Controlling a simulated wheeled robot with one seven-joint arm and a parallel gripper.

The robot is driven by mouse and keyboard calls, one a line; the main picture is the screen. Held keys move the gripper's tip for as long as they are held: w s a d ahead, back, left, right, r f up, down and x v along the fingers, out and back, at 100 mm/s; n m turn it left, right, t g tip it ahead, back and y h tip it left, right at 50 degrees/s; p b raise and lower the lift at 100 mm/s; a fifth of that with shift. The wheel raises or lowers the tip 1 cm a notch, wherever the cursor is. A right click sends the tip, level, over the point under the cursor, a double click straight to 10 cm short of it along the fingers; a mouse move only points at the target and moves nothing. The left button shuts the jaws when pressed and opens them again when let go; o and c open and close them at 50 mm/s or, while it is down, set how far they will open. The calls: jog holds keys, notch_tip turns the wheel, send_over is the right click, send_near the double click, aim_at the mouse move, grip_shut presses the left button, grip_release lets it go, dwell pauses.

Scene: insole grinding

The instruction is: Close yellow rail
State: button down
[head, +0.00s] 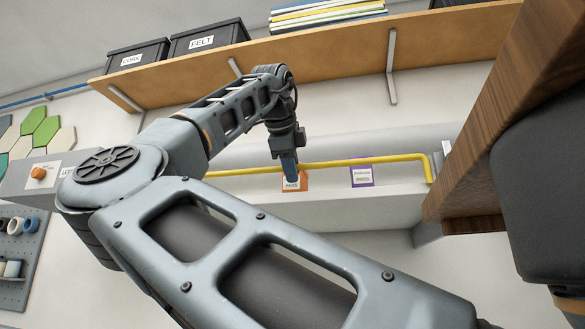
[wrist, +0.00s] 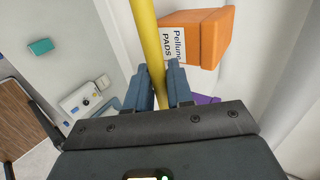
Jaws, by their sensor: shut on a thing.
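The yellow rail (head: 395,158) runs along the front of a pale ledge below the wall shelf in the head view, with a bent end at the right. In the wrist view the yellow rail (wrist: 148,40) passes between the two blue fingers. My gripper (wrist: 160,82) is shut on the rail. In the head view my gripper (head: 289,167) is on the rail in front of an orange box. The left end of the rail is hidden behind my arm in the head view.
An orange box (wrist: 208,36) labelled for pads sits close beside the rail, and a purple box (head: 362,176) stands to its right. A wooden shelf (head: 330,55) is above. A dark wooden piece (head: 500,140) stands at the right. An orange knob (head: 39,173) is at the left.

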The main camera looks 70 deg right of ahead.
jog(key=shift+f, duration=0.15)
jog(key=c, duration=1.2)
grip_release()
jog(key=shift+d, duration=0.15)
jog(key=shift+o, duration=0.2)
jog(key=b+v, duration=0.1)
jog(key=v, duration=0.7)
jog(key=shift+w, duration=0.1)
